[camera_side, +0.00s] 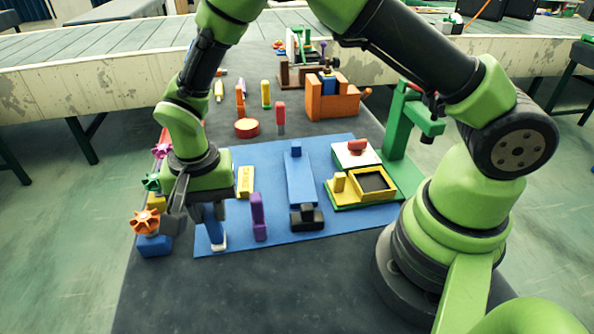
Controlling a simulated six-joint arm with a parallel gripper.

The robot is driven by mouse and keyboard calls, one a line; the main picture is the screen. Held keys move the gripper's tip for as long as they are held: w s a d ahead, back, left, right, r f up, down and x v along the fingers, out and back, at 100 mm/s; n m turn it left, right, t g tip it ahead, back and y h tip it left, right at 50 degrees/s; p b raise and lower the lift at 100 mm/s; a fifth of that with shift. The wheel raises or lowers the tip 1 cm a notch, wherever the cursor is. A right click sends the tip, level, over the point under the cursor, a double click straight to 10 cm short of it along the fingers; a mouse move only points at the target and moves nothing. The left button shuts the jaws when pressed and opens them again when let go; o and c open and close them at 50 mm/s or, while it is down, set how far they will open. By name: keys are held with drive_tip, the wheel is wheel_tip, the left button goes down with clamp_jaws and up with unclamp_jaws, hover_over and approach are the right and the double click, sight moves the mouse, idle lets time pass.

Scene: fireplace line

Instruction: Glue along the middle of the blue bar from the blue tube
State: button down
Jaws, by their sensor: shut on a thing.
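The blue bar (300,178) lies lengthwise on the blue mat (275,236), with a small blue block (296,148) at its far end and a black block (307,218) at its near end. My gripper (208,206) is at the left of the mat, pointing down, shut on the blue tube (213,228). The tube is upright with a whitish tip (219,245) at its lower end, low over the mat's near left corner. It is apart from the bar. The tube's upper part is hidden by the gripper. I cannot tell whether the tip touches the mat.
A purple piece (259,220) and a yellow block (245,182) stand between tube and bar. Coloured knobs, including an orange one (146,221), are left of the gripper. A green-yellow station (372,184) with a green post (398,130) is right of the bar.

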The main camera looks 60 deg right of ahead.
drive_tip(key=shift+r, duration=0.15)
drive_tip(key=shift+r, duration=0.65)
drive_tip(key=shift+r, duration=3.8)
